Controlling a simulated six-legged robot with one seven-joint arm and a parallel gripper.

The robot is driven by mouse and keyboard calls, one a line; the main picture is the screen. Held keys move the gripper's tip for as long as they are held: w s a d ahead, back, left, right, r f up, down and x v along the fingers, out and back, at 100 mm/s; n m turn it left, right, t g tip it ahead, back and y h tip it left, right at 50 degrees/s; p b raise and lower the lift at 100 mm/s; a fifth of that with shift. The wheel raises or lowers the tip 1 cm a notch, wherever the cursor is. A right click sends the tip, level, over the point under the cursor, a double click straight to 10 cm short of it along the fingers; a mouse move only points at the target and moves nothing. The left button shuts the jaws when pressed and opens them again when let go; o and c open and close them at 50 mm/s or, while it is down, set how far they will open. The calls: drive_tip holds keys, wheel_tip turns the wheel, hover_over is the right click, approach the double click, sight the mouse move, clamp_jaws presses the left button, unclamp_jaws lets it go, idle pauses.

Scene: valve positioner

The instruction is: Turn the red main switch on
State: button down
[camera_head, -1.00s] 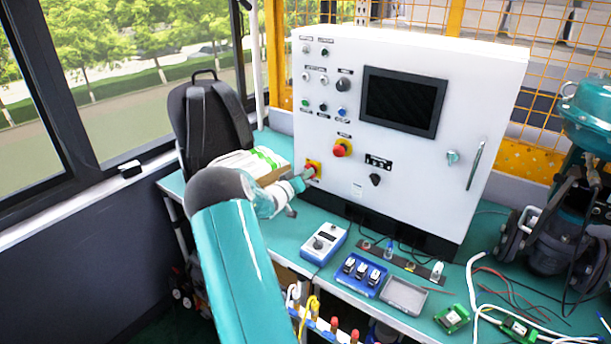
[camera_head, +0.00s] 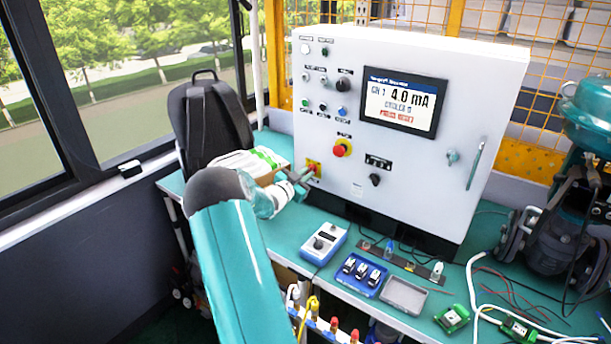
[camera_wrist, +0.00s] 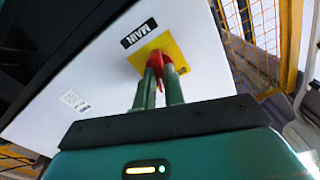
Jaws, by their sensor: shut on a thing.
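The red main switch (camera_head: 312,169) sits on a yellow plate at the lower left of the white control cabinet's front. In the wrist view the red switch knob (camera_wrist: 156,64) shows on its yellow plate beside a black label reading MAIN. My gripper (camera_head: 304,173) is at the knob, with its two greenish fingers (camera_wrist: 160,78) shut on it. The fingers hide part of the knob. The cabinet's screen (camera_head: 402,101) is lit and reads "4.0 mA", with a red line below.
A red emergency-stop button (camera_head: 339,150) and a black selector (camera_head: 375,180) are on the cabinet (camera_head: 400,165) to the right of the switch. A box (camera_head: 270,178) lies left of it. A blue-and-white device (camera_head: 323,243) and small trays (camera_head: 403,295) stand on the green bench.

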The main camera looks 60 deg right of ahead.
drive_tip(key=m, duration=0.4)
drive_tip(key=shift+m, duration=0.4)
idle(0.4)
drive_tip(key=c, duration=1.5)
unclamp_jaws()
drive_tip(key=shift+a, duration=0.1)
drive_tip(key=a, duration=0.4)
drive_tip(key=w+a, duration=0.1)
drive_tip(key=a, duration=0.4)
drive_tip(key=w+a, duration=0.1)
drive_tip(key=a, duration=0.3)
drive_tip(key=shift+a, duration=0.25)
drive_tip(key=shift+w, duration=0.15)
